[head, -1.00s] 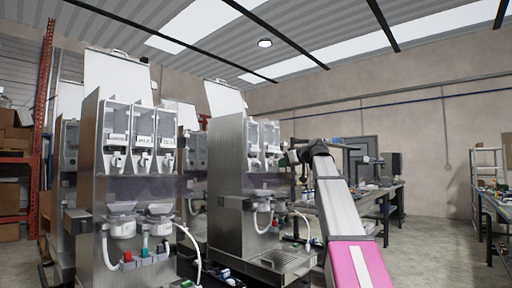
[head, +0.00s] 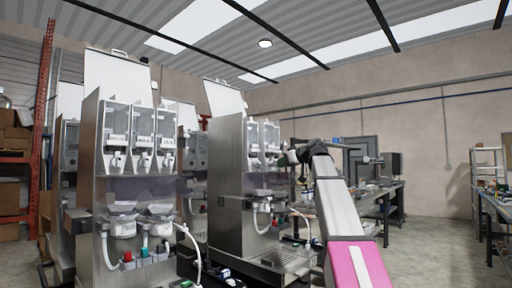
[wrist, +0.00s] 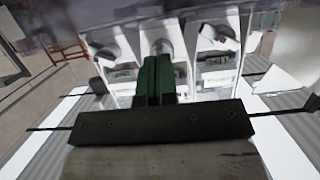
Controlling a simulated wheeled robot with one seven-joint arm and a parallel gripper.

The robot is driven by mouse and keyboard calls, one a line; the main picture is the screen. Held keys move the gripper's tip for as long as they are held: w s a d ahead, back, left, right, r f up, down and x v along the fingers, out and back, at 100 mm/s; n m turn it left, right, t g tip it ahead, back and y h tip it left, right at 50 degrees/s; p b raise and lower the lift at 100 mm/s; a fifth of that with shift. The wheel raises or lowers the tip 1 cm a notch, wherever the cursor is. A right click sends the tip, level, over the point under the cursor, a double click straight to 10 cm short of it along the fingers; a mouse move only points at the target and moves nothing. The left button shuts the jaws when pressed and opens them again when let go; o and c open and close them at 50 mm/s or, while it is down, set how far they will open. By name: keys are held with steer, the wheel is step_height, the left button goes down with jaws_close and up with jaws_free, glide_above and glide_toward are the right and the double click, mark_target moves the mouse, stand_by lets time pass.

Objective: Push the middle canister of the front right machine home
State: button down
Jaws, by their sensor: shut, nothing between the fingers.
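The front right machine (head: 228,180) is a tall steel cabinet with clear-fronted canisters (head: 254,138) and white spouts. In the head view I cannot make out all its canisters separately. The wrist view looks upside down and shows three in a row, the middle canister (wrist: 163,33) partly hidden by my fingers. My gripper (wrist: 154,62) is shut and empty, its green fingers pointing at the canister row, over the middle one. I cannot tell whether they touch it. In the head view my arm hides most of the gripper.
Another machine (head: 135,170) with three canisters stands to the left, with bowls and hoses below. A drip tray (head: 287,259) juts from the right machine's base. Workbenches (head: 380,195) stand behind my arm. The floor at right is open.

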steer(key=shift+w+a, duration=1.05)
steer(key=s+d, duration=0.5)
steer(key=shift+s+d, duration=0.25)
steer(key=shift+s, duration=0.05)
stand_by(0.5)
